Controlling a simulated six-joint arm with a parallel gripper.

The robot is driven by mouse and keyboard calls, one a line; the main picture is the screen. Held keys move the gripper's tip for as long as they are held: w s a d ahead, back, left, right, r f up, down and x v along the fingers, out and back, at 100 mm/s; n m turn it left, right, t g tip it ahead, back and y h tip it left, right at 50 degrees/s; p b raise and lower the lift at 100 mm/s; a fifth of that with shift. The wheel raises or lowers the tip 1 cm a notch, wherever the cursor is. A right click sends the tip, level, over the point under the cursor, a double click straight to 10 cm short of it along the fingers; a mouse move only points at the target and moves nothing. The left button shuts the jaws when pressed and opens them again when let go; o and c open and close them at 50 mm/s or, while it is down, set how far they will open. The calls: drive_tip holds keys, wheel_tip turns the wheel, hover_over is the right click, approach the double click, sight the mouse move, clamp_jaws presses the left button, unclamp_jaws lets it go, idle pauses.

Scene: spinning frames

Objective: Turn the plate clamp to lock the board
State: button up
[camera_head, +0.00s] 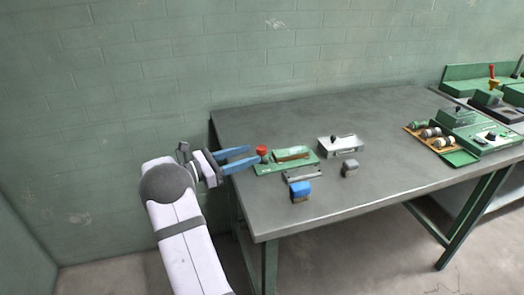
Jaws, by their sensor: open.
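My gripper (238,160) has two blue fingers, spread apart with nothing between them. It is over the left edge of the table, pointing right. A green fixture (276,168) lies flat just right of the fingertips. A brownish flat piece (292,155), perhaps the board, lies on it. A red knob (262,150) on a greenish base stands at the fixture's left end, close to the fingertips; it may be the plate clamp. Whether the fingers touch it I cannot tell. The clamp's turn position is too small to read.
A light grey box with a dark knob (340,146) stands right of the fixture. A green machine with spools (466,135) is at the right. The grey table (390,115) is clear at the back.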

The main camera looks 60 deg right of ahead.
sight(262, 150)
drive_tip(key=shift+p+x, duration=0.45)
drive_tip(key=shift+x, duration=2.55)
drive_tip(key=c, duration=1)
